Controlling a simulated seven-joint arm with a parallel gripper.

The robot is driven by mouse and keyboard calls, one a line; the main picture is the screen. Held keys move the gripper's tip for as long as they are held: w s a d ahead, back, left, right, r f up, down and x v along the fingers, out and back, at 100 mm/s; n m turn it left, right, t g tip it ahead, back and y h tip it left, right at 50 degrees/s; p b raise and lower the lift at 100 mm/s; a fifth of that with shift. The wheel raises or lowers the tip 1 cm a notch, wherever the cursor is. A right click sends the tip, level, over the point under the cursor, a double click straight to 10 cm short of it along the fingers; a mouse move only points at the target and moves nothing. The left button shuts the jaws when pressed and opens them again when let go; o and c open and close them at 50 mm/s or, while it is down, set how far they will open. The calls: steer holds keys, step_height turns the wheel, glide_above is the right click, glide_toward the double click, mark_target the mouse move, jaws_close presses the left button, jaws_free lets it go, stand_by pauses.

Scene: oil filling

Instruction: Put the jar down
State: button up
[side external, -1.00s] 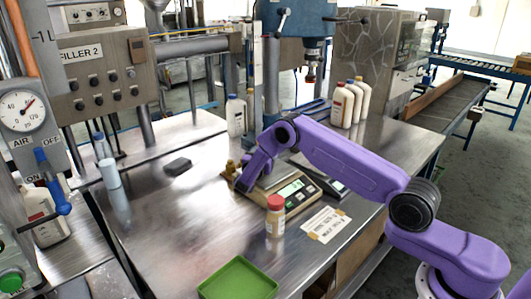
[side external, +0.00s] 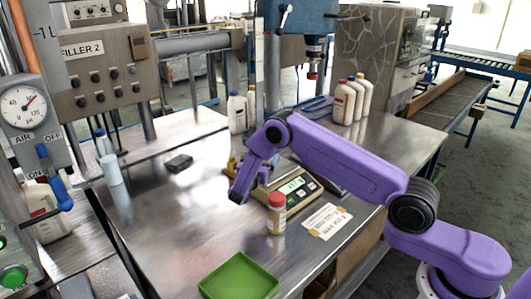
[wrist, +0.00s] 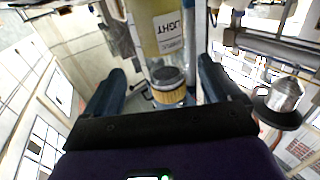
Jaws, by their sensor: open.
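A jar of yellowish contents (wrist: 168,35) with a white label reading "LIGHT" shows in the wrist view, with a dark ring and a tan ribbed end nearest the camera. It lies beyond and between the two dark fingers of my gripper (wrist: 163,82), with gaps on both sides. In the side view my gripper (side external: 238,196) is low, at the left of the scale (side external: 270,200). A small brass-coloured piece (side external: 232,165) shows just behind it; I cannot tell whether it is part of this jar. The jar's base is hidden.
A red-capped bottle (side external: 276,214) stands in front of the scale. A green tray (side external: 240,275) lies at the front and a paper label (side external: 326,221) at the right. A dark block (side external: 178,161) lies to the left. White bottles (side external: 352,100) stand at the back. The table's left middle is clear.

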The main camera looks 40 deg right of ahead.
steer(key=v, duration=1.1)
steer(key=w+a+r+n+t+y, duration=0.4)
steer(key=w+a+n+y, duration=0.1)
steer(key=a+y, duration=0.45)
steer(key=s+a+r+n+g+y, duration=0.1)
steer(key=s+a+r+n+y, duration=0.3)
steer(key=s+a+n+y, duration=0.55)
steer(key=s+a+r+n+g+y, duration=0.15)
steer(key=s+g, duration=0.25)
steer(key=s, duration=0.5)
steer(key=s+a+r+n+g+y, duration=0.1)
steer(key=s+n+g+y, duration=0.15)
steer(key=s, duration=0.55)
steer(key=s+d+n+g+h, duration=0.4)
steer(key=s+d+n, duration=0.1)
steer(key=s+d, duration=0.8)
steer(key=s, duration=0.3)
steer(key=shift+s+r+h, duration=0.2)
steer(key=shift+r+h, duration=0.1)
steer(key=s+d, duration=0.1)
steer(key=d, duration=0.1)
steer(key=s+d+n+h, duration=0.1)
steer(key=d, duration=0.1)
steer(key=s+d+h, duration=0.1)
steer(key=d, duration=0.1)
steer(key=shift+s+d+n+g, duration=0.25)
steer(key=shift+s+d+g, duration=0.1)
steer(key=shift+c, duration=1)
